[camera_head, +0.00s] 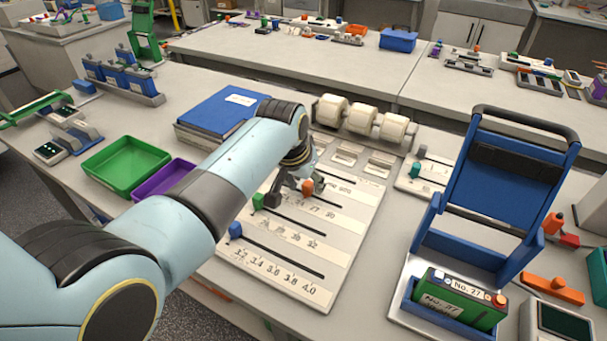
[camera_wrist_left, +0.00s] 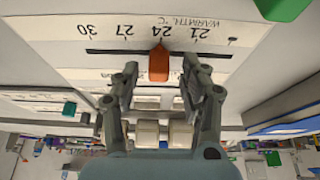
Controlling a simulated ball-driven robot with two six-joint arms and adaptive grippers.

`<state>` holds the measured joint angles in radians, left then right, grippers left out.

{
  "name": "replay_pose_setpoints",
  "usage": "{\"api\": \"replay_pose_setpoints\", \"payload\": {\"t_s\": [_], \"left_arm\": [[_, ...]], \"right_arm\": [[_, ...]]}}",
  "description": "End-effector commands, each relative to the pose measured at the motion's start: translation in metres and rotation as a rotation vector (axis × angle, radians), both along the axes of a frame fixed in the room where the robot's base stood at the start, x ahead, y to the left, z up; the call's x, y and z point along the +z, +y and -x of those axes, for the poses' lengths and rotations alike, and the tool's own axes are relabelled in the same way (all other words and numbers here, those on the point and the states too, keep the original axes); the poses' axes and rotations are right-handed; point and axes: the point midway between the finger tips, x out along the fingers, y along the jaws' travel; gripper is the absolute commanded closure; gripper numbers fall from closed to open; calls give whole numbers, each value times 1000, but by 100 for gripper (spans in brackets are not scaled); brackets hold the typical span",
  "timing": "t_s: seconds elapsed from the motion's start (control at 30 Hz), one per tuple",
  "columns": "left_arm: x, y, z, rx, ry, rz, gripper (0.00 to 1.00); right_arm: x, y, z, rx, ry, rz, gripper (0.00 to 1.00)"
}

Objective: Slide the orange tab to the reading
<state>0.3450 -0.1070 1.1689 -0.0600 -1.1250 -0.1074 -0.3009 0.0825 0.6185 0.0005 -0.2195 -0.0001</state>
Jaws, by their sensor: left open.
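The orange tab (camera_head: 308,188) stands on the slot of the warmth scale on the white slider board (camera_head: 345,262). In the left wrist view the orange tab (camera_wrist_left: 158,65) is close to the 24 mark of a printed scale with 21, 24, 27 and 30. My left gripper (camera_head: 291,188) is low over the board at the tab. In the left wrist view its fingers (camera_wrist_left: 160,72) are open on either side of the tab, with a gap on both sides. My left arm hides part of the board's left end. My right gripper is out of view.
A green tab (camera_head: 258,201) and a blue tab (camera_head: 235,229) sit on neighbouring slots. White rollers (camera_head: 362,122) stand behind the board. Green (camera_head: 125,162) and purple trays lie left. A blue stand (camera_head: 500,180) and a green battery (camera_head: 460,300) marked No. 27 are at right.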

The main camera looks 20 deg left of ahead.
Motion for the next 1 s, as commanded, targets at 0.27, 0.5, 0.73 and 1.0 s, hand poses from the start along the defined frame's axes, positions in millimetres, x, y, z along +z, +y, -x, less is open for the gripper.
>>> {"api": "replay_pose_setpoints", "payload": {"t_s": [0.27, 0.5, 0.73, 1.0], "left_arm": [[41, 2, 16, 1, -4, 1, 56], [87, 4, 35, 0, -4, 1, 56], [107, 6, 44, 0, 0, 0, 56], [108, 6, 45, 0, 0, 0, 56]], "right_arm": [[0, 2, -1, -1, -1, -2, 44], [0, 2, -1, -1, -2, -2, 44], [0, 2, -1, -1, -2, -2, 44], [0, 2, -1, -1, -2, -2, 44]]}}
